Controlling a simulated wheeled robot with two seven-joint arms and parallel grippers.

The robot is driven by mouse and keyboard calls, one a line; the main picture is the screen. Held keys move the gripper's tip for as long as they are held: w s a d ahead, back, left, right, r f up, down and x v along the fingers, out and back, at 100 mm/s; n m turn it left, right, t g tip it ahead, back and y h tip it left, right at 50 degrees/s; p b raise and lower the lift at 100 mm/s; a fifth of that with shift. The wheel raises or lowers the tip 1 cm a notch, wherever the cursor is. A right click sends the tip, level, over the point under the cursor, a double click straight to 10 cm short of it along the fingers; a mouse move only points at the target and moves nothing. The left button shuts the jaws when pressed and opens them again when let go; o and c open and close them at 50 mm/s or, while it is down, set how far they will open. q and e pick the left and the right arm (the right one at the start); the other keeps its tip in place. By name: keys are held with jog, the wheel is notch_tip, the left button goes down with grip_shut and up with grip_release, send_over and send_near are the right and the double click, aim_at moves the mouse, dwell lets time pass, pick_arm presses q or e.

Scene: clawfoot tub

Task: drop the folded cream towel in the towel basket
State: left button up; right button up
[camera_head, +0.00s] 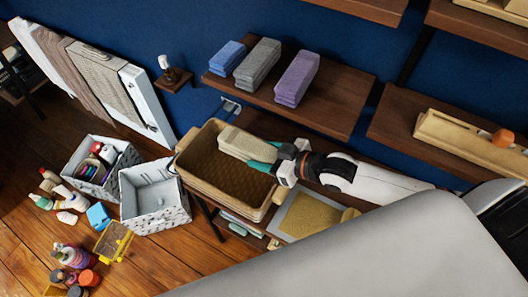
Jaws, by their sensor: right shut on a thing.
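The folded cream towel (246,145) is held by my right gripper (268,158), whose teal fingers are shut on its right end. The towel is over the right upper part of the towel basket (187,169), a tan woven basket with an open, empty-looking inside. I cannot tell how far the towel is above the basket's bottom. My right arm comes in from the right. My left gripper does not show.
A shelf (338,103) above the basket holds blue, grey and purple folded towels. A tray (310,216) sits right of the basket. A large pale surface fills the lower right.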

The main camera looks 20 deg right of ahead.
notch_tip(320, 180, down, 6)
jog(key=b, duration=0.3)
jog(key=shift+f+b, duration=0.15)
jog(key=shift+b, duration=0.15)
dwell(0.5)
jog(key=shift+p, duration=0.3)
dwell(0.5)
jog(key=shift+p, duration=0.5)
